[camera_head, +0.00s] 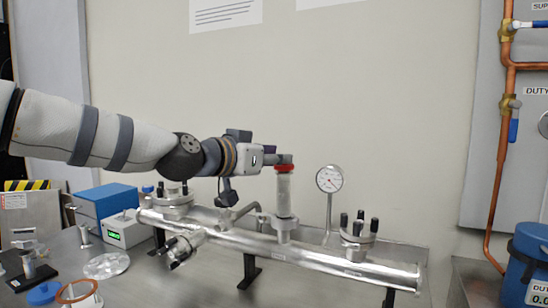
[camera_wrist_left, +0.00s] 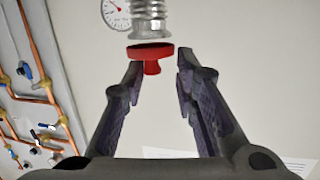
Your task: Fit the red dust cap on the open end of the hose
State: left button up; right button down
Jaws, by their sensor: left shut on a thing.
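The red dust cap (camera_head: 285,168) is at the top of the upright, pale ribbed hose (camera_head: 284,196). In the left wrist view the cap (camera_wrist_left: 151,53) shows as a wide disc with a small knob, right against or very near the open end of the hose (camera_wrist_left: 149,18). I cannot tell whether it is fully seated. My left gripper (camera_head: 277,160) reaches in from the left at the hose top and is shut on the cap. In the wrist view its fingers (camera_wrist_left: 158,70) stand either side of the knob. My right gripper is not in view.
A steel manifold pipe (camera_head: 330,260) runs across the bench below, with clamped flanges. A dial gauge (camera_head: 330,179) stands right of the hose. A blue box (camera_head: 105,200) and clear dish (camera_head: 106,265) are at left. Copper pipes (camera_head: 503,150) are on the right wall.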

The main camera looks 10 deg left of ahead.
pick_arm(q)
jog(key=shift+f, duration=0.55)
dwell(0.5)
jog(key=o, duration=0.8)
jog(key=v, duration=0.7)
jog(key=shift+s+a+r, duration=0.1)
jog(key=shift+s, duration=0.1)
